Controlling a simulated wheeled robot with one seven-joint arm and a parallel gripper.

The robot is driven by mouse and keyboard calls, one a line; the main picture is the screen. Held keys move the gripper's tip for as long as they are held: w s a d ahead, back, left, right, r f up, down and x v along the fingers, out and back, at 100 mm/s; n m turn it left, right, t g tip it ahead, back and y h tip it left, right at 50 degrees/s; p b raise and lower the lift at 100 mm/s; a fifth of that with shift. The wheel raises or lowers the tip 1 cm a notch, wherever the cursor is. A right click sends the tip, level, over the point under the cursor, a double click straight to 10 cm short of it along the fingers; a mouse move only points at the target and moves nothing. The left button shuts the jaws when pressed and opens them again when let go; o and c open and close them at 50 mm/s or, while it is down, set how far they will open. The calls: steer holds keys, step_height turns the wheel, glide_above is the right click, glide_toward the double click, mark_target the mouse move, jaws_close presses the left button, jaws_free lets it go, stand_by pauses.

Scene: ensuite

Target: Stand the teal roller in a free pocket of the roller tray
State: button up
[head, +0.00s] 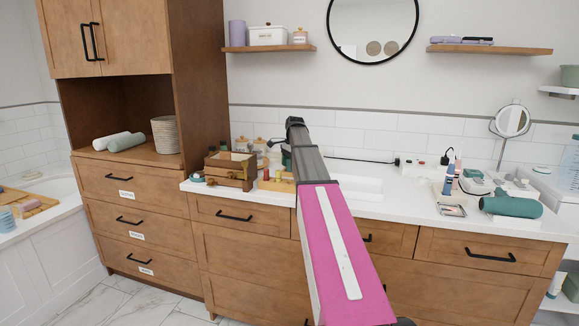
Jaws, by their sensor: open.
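A low, light wooden tray (279,187) sits on the counter left of my arm. Small red and yellow upright pieces stand at it, so it looks like the roller tray; its pockets are too small to make out. A small dark teal shape (286,158) shows just behind it, partly covered by my arm; I cannot tell whether it is the teal roller. Another small teal object (197,177) lies at the counter's left end. My arm reaches forward over the counter beside the tray. My gripper's fingers are hidden behind my arm.
A brown wooden box (230,172) stands left of the tray, with jars behind. The sink (358,186) lies right of my arm. Counter (400,205) between is fairly clear.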

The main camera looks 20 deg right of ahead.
steer(key=r, duration=0.3)
steer(key=d+r, duration=0.1)
steer(key=r, duration=0.6)
steer(key=shift+w+d+r, duration=0.1)
steer(key=shift+w+d, duration=0.15)
steer(key=shift+d, duration=0.05)
steer(key=shift+d+r, duration=0.1)
steer(key=shift+r, duration=0.65)
steer(key=shift+s, duration=0.1)
